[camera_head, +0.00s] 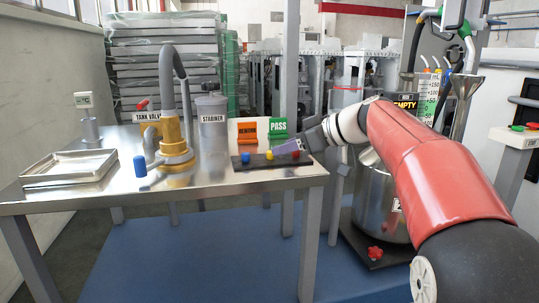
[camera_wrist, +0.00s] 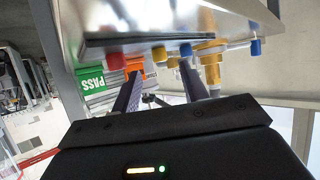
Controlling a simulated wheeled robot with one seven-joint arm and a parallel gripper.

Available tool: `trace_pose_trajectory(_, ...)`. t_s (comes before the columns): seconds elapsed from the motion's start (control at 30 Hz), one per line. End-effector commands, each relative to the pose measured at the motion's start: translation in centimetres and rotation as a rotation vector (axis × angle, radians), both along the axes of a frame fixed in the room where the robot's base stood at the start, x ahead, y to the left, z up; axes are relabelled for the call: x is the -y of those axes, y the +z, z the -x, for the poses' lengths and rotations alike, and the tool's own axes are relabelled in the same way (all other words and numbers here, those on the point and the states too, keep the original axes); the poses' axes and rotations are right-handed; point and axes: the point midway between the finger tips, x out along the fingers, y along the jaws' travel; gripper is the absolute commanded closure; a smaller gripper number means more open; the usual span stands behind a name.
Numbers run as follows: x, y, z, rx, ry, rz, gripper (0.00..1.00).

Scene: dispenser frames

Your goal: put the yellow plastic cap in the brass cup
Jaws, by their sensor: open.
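The yellow cap (camera_head: 269,155) stands on a dark strip (camera_head: 240,166) near the table's right front edge, between a blue cap (camera_head: 245,157) and a red cap (camera_head: 296,154). My gripper (camera_head: 278,149) is open and reaches in from the right, its fingertips close to the yellow cap. In the wrist view the yellow cap (camera_wrist: 159,54) shows beyond and between the two fingertips (camera_wrist: 160,68), apart from them. A brass-coloured body (camera_head: 174,134) stands left of the strip, under a grey gooseneck pipe; it also shows in the wrist view (camera_wrist: 210,66). I cannot tell whether it is the brass cup.
A metal tray (camera_head: 70,168) lies at the table's left. A grey strainer canister (camera_head: 212,122) and orange and green signs (camera_head: 278,128) stand behind. A steel vessel (camera_head: 378,200) stands right of the table.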

Motion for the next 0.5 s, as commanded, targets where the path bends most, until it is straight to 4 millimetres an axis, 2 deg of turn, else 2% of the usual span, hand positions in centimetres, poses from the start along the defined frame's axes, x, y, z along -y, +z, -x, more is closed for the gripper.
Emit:
trace_pose_trajectory(0.07, -1.1, -1.0, -0.3, -0.004, 0.002, -0.001, 0.56)
trace_pose_trajectory(0.2, -2.3, -1.6, -1.1, -0.001, 0.0, -0.001, 0.56)
trace_pose_trajectory(0.5, -2.5, -1.8, -1.3, -0.001, -0.003, 0.0, 0.57)
